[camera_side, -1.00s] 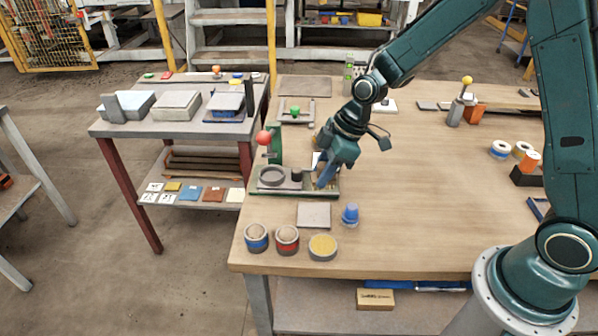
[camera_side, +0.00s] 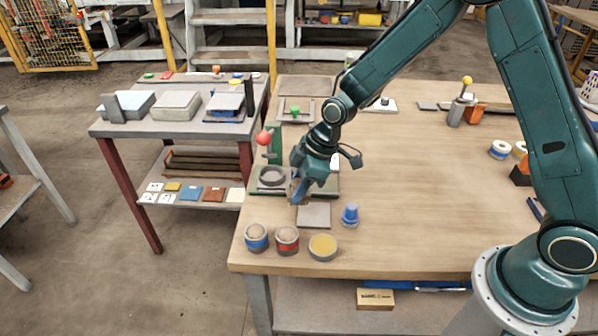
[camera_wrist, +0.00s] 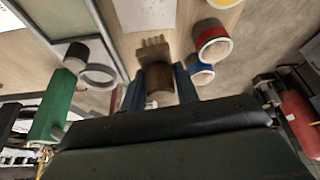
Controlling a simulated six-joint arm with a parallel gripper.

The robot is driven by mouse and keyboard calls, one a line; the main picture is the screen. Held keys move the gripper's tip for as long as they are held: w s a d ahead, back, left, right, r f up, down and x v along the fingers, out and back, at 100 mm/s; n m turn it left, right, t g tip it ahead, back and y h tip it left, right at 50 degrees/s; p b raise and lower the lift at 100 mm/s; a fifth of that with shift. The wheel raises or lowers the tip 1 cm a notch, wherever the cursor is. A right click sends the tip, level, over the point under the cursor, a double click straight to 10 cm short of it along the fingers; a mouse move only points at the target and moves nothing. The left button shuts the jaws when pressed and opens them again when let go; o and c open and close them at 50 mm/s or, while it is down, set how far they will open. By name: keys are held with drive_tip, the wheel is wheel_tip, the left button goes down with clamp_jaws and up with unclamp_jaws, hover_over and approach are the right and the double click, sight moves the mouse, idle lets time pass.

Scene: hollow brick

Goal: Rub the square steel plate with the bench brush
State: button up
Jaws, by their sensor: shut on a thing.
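The square steel plate (camera_side: 314,216) lies flat on the bench near its left front part. It also shows as a pale patch at the top of the wrist view (camera_wrist: 146,14). My gripper (camera_side: 299,192) is shut on the bench brush, a brown block (camera_wrist: 159,79) with pale bristles pointing away from the gripper. In the side view the brush is small and partly covered by the fingers. It is at the plate's back left corner, low over the bench. I cannot tell whether the bristles touch anything.
A blue can (camera_side: 256,239), a red can (camera_side: 287,241) and a yellow-topped tin (camera_side: 323,247) stand in front of the plate. A blue knobbed piece (camera_side: 350,214) is to its right.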

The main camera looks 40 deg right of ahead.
sight(303, 202)
drive_tip(key=shift+f, duration=1.95)
drive_tip(key=shift+s+d+f, duration=0.35)
drive_tip(key=shift+d+f, duration=0.05)
drive_tip(key=shift+f, duration=0.15)
drive_tip(key=shift+c, duration=0.3)
drive_tip(key=shift+s+d, duration=2.3)
drive_tip(key=shift+d, duration=0.1)
drive_tip(key=shift+w+a, duration=0.2)
drive_tip(key=shift+w, duration=0.45)
drive_tip(key=shift+w+a+f, duration=0.1)
drive_tip(key=shift+w+a, duration=2.25)
drive_tip(key=shift+w, duration=0.05)
drive_tip(key=shift+s+d, duration=0.2)
drive_tip(key=shift+d, duration=0.3)
drive_tip(key=shift+s+d, duration=0.15)
drive_tip(key=shift+d, duration=0.3)
drive_tip(key=shift+s+d, duration=2.1)
drive_tip(key=shift+s, duration=0.05)
wheel_tip(303, 202, up, 8)
